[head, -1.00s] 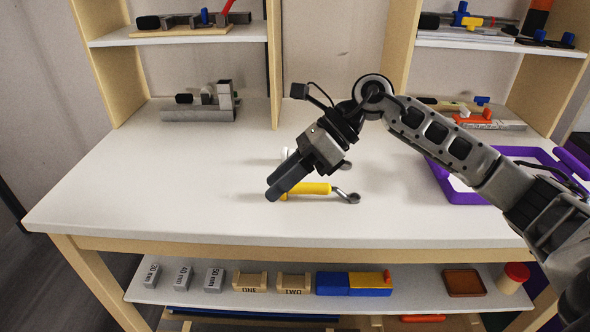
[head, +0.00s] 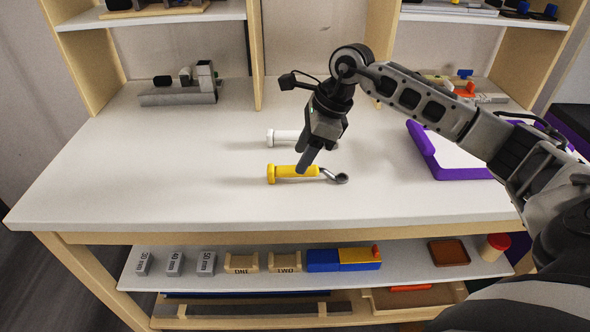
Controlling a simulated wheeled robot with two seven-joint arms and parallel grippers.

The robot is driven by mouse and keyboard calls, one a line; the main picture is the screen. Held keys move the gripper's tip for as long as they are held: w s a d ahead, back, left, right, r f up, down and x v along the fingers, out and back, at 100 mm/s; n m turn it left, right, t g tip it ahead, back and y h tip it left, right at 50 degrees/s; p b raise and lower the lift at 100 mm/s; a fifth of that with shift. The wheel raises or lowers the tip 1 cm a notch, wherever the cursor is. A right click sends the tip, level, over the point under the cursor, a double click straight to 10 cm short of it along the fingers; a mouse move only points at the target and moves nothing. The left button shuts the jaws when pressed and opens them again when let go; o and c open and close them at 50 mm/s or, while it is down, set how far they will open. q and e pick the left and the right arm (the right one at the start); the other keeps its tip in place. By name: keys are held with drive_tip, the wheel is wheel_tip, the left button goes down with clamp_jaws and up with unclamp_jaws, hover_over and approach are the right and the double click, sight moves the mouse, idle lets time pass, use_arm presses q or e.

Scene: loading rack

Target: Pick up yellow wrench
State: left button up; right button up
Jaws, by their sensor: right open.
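The yellow wrench (head: 285,172) lies on the white tabletop, its yellow handle to the left and its grey ring end to the right. My right gripper (head: 304,168) points down over the handle's right part, fingers open, and hides a little of it. I cannot tell whether the fingers touch the handle. A white-handled tool (head: 281,136) lies just behind the yellow wrench, its right part hidden behind my gripper. My left gripper is not in view.
A purple-rimmed tray (head: 428,160) is on the right of the table. A grey metal fixture (head: 180,97) stands at the back left. The lower shelf (head: 410,262) holds labelled blocks and a blue-yellow box. The table's left and front areas are clear.

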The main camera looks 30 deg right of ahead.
sight(308, 173)
drive_tip(key=p+x, duration=0.1)
drive_tip(key=x, duration=0.4)
drive_tip(key=shift+w+d, duration=0.1)
drive_tip(key=shift+f, duration=0.15)
drive_tip(key=shift+f, duration=0.2)
clamp_jaws()
